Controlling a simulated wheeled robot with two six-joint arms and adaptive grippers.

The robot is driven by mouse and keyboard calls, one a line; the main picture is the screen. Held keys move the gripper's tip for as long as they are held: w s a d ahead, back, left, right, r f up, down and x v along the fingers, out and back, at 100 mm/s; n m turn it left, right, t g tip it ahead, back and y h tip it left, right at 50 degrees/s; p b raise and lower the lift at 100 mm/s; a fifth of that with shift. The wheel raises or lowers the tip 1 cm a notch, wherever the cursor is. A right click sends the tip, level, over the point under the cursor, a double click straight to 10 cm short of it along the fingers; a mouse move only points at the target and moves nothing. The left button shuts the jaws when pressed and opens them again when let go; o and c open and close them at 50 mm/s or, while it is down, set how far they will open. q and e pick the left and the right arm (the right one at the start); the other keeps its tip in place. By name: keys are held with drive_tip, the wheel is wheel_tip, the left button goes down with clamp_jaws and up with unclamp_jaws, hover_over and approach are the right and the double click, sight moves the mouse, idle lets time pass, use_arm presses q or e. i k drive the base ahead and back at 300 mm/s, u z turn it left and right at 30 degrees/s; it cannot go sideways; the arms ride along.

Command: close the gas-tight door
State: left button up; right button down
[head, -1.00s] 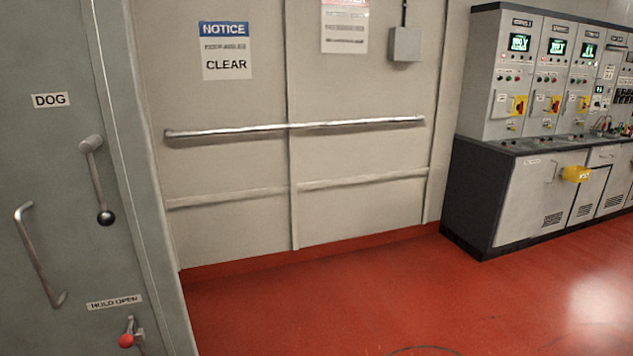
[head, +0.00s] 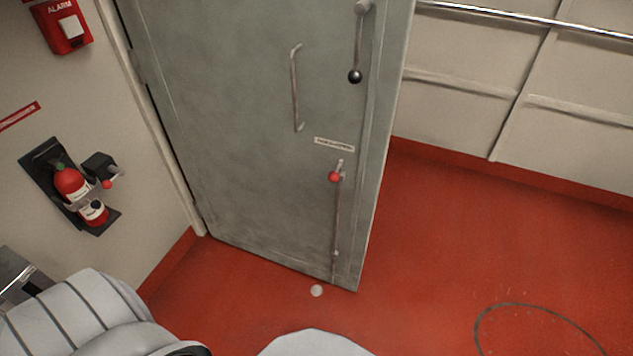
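The gas-tight door (head: 235,150) is a grey-green steel leaf, hinged at its left edge and standing open into the room. It carries a curved pull handle (head: 295,90), a dog lever (head: 358,45) with a black ball end hanging down, and a hold-open lever (head: 335,176) with a red knob. A thin rod runs from the red knob down to the door's foot. Neither gripper shows in the head view, so their state is hidden.
A fire extinguisher (head: 72,185) and a red alarm box (head: 66,28) are on the wall at left. A small pale round thing (head: 317,291) lies on the red floor near the door's foot. The floor (head: 450,230) right of the door is clear, with a dark ring marked on it.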

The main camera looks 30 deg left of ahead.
sight(256, 102)
drive_tip(key=z, duration=0.05)
drive_tip(key=k, duration=0.25)
drive_tip(key=u, duration=0.95)
drive_tip(key=i, duration=0.45)
drive_tip(key=z, duration=0.1)
